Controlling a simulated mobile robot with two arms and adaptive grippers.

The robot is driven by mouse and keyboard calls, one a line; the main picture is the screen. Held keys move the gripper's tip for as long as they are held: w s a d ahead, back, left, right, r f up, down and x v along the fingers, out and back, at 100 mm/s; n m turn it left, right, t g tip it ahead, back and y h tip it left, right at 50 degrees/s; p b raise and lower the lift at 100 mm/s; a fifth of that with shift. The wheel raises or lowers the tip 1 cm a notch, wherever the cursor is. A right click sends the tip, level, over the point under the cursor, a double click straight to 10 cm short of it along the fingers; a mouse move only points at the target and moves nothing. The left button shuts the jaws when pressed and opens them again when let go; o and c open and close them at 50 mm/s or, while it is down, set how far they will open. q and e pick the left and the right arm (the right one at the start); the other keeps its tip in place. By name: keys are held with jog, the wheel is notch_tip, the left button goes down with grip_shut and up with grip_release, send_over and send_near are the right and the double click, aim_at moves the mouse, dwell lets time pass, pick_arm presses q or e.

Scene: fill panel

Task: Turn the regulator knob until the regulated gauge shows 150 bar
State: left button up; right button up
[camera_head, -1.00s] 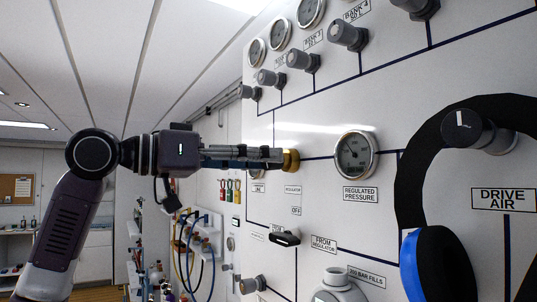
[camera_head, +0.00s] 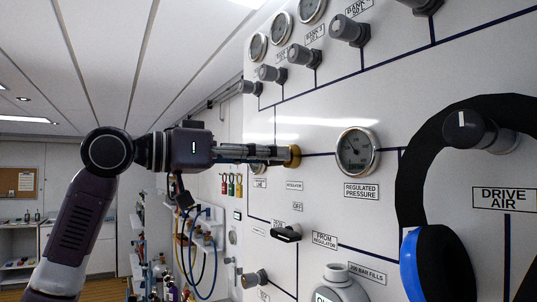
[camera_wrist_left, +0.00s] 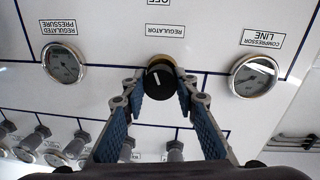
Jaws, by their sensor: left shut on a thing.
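My right gripper is not in view.
The compressor line gauge (camera_wrist_left: 254,75) is on the knob's other side. A black-handled valve (camera_head: 286,233) juts out below the knob. Black and blue headphones (camera_head: 440,258) are in front of the panel at right. Hoses (camera_head: 205,255) hang at left.

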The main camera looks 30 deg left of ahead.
pick_arm(q)
jog(key=shift+m, duration=0.3)
jog(key=o, duration=1.1)
jog(key=shift+o, duration=0.2)
jog(key=v, duration=1.2)
jog(key=shift+a, duration=0.1)
dwell(1.2)
